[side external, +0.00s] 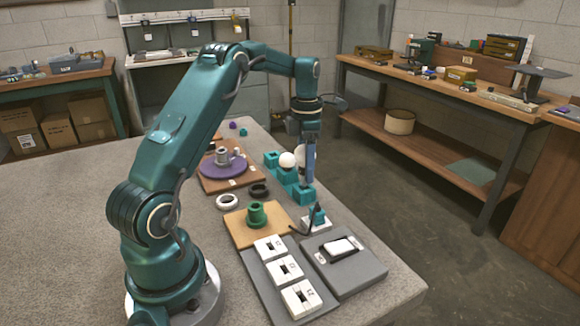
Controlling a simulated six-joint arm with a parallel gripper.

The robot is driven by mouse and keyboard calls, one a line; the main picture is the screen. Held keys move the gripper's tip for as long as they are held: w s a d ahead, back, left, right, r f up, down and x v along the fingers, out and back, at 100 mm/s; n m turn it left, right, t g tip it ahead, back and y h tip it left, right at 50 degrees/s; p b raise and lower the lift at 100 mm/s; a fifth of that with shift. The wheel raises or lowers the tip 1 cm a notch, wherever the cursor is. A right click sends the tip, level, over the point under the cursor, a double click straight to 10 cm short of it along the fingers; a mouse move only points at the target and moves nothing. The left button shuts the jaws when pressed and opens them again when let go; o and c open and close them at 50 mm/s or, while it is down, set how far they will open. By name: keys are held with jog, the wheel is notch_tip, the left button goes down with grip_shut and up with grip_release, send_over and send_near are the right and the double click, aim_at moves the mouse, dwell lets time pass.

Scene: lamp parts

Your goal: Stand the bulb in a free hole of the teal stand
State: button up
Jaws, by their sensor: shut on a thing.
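The teal stand (304,196) is a row of teal blocks on the right part of the grey table. A white round bulb (288,160) stands on it near its middle. My gripper (309,172) points straight down over the stand and is shut. A second white bulb (299,153) shows at the left edge of the fingers, which hide most of it; it appears to be the one held. The fingers also hide the bulb's lower end and part of the stand, so I cannot tell whether the bulb touches a hole.
A wooden board with a green socket (256,215) lies in front of the stand. A purple disc (223,166) with a grey part is to the left. White ring (227,201) and black ring (259,191) lie between.

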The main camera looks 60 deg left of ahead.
jog(key=shift+f, duration=0.1)
dwell(0.3)
jog(key=shift+f, duration=1.15)
jog(key=shift+f, duration=0.3)
dwell(1.2)
jog(key=o, duration=1.2)
